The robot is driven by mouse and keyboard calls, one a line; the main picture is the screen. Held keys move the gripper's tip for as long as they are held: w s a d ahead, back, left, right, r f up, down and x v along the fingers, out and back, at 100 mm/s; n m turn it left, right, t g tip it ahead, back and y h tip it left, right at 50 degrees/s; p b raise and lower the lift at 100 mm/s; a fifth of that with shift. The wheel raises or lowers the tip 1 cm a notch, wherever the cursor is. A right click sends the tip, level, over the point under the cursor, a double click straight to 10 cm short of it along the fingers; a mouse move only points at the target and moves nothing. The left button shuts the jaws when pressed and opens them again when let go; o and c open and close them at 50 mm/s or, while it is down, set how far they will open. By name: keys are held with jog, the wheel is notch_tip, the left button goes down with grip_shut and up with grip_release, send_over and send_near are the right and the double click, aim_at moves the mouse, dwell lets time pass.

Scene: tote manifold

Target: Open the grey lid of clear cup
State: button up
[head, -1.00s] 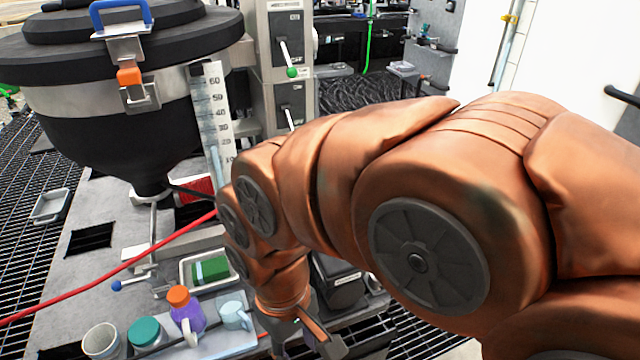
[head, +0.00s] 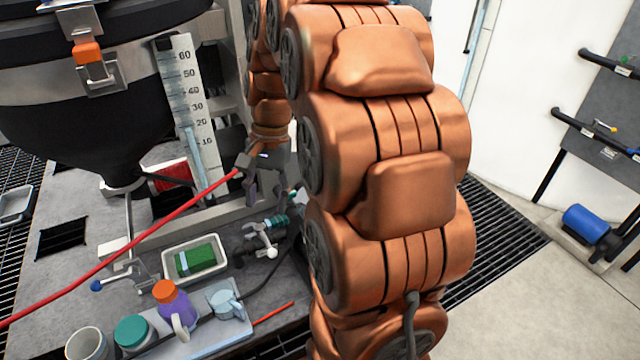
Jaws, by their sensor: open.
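A small pale blue-grey cup with a handle (head: 225,302) stands at the right end of a light tray (head: 205,338) at the lower left. It is the likeliest clear cup; its lid looks pale grey-blue, and I cannot tell a seam between lid and body. It appears upright, with its top in place. My gripper (head: 266,193) hangs pointing down behind the cup and to its right in the picture, well apart from it. Its fingers are spread and empty.
A purple bottle with orange cap (head: 174,303), a teal-lidded cup (head: 132,333) and a white mug (head: 88,344) stand left of the cup. A black hopper (head: 80,130) stands at left.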

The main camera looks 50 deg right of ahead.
jog(key=w+d+f+m+t+y, duration=0.1)
jog(key=d+f+m, duration=0.15)
jog(key=d, duration=0.55)
jog(key=w+d+f+m+b, duration=0.1)
jog(key=w+d+m, duration=0.1)
jog(key=d+m, duration=0.35)
jog(key=w+d+f+m+t+y, duration=0.1)
jog(key=d+m, duration=0.1)
jog(key=d, duration=0.8)
jog(key=shift+h, duration=0.3)
jog(key=shift+p+x, duration=0.6)
jog(key=shift+x, duration=3.45)
jog(key=shift+a, duration=0.2)
grip_shut()
